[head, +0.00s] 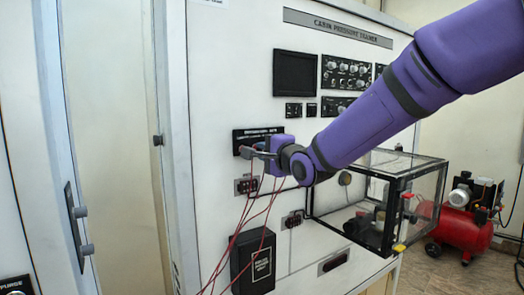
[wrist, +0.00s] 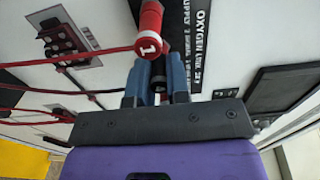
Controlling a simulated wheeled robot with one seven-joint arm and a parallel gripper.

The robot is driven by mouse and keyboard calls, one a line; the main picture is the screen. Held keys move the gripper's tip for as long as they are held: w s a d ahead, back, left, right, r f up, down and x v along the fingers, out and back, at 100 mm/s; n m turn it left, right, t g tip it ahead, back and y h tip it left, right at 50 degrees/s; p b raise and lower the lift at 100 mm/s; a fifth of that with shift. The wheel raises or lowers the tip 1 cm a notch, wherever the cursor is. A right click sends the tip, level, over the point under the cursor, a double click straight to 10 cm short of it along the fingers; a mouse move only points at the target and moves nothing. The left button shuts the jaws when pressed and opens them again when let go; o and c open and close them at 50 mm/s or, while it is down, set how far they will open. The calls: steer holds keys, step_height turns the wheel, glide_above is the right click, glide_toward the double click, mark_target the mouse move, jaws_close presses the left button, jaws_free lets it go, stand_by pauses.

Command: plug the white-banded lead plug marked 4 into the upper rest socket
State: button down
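My gripper (head: 262,152) is at the white panel, just below a black label plate, with red leads hanging near it. In the wrist view its blue fingers (wrist: 158,78) are apart, with a dark round part between them; I cannot tell whether they grip it. A red plug with a white end marked 1 (wrist: 149,44) shows just beyond the fingertips, its red lead running left. A small socket plate (head: 246,186) is below the gripper; it seems to be the one at upper left in the wrist view (wrist: 65,38). I cannot make out a mark 4 or identify the upper rest socket.
A second socket plate (head: 293,220) and a recessed plate (head: 334,262) sit lower on the panel. A black box (head: 254,262) hangs behind the leads. A clear chamber (head: 385,200) juts out at right. A red compressor (head: 462,222) stands on the floor beyond.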

steer(key=shift+v, duration=2.5)
